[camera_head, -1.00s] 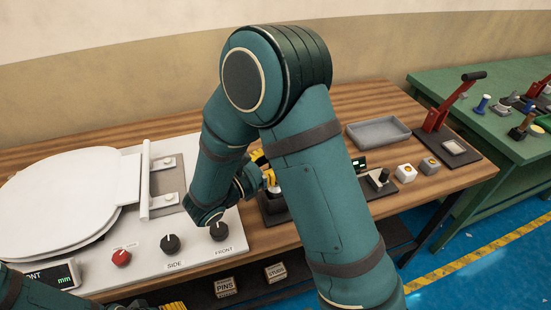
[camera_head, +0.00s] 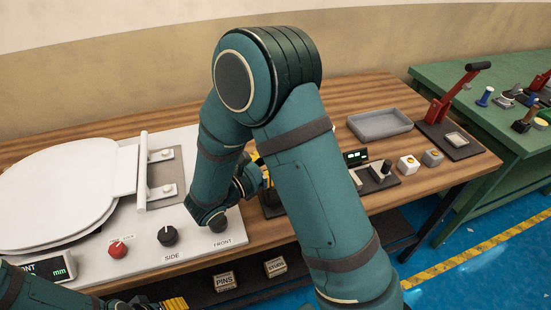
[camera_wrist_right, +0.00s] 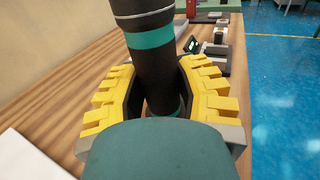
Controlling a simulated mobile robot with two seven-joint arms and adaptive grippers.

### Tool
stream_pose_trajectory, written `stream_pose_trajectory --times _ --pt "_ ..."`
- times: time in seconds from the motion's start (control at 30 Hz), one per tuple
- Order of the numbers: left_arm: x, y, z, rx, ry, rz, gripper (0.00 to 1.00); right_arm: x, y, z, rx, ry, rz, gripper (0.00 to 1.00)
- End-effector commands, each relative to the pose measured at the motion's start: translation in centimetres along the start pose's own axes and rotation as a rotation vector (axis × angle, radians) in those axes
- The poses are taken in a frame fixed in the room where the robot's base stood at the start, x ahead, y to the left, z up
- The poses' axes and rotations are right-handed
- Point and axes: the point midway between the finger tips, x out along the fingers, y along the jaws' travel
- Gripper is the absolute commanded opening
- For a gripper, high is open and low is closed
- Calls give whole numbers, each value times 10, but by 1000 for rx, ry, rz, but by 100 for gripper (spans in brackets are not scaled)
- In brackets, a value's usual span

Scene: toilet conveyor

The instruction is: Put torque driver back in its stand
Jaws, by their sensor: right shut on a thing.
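The torque driver (camera_wrist_right: 158,75) is a black cylinder with teal bands. In the right wrist view it stands between the yellow fingers of my right gripper (camera_wrist_right: 160,100), which is shut on it. In the head view my right gripper (camera_head: 262,172) is mostly hidden behind my right arm. A dark block (camera_head: 271,205), possibly the stand, shows partly just below the gripper; whether the driver touches it is hidden. My left gripper (camera_head: 174,303) shows only as yellow finger edges at the bottom of the head view.
A white panel with a toilet seat (camera_head: 55,195) and knobs (camera_head: 168,236) lies at left. To the right are a grey tray (camera_head: 379,125), a small device with a green display (camera_head: 356,157), button boxes (camera_head: 408,165) and a red lever press (camera_head: 450,100). Bare wood lies behind the arm.

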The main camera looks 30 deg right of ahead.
Motion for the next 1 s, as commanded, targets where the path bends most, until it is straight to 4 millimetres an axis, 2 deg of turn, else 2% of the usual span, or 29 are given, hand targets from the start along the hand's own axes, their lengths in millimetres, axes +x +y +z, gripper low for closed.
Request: stream_pose_trajectory --times 0.3,0.6,0.63,0.7,1.0 --pt "7 -3 1 0 0 0 62 0 0 -11 1 -2 0 0" --pt "7 -3 1 0 0 0 62 0 0 -12 2 -2 0 0" --pt "7 -3 1 0 0 0 62 0 0 -12 2 -2 0 42" --pt "7 -3 1 0 0 0 62 0 0 -12 2 -2 0 65" --pt "7 -3 1 0 0 0 62 0 0 -13 0 1 0 65"
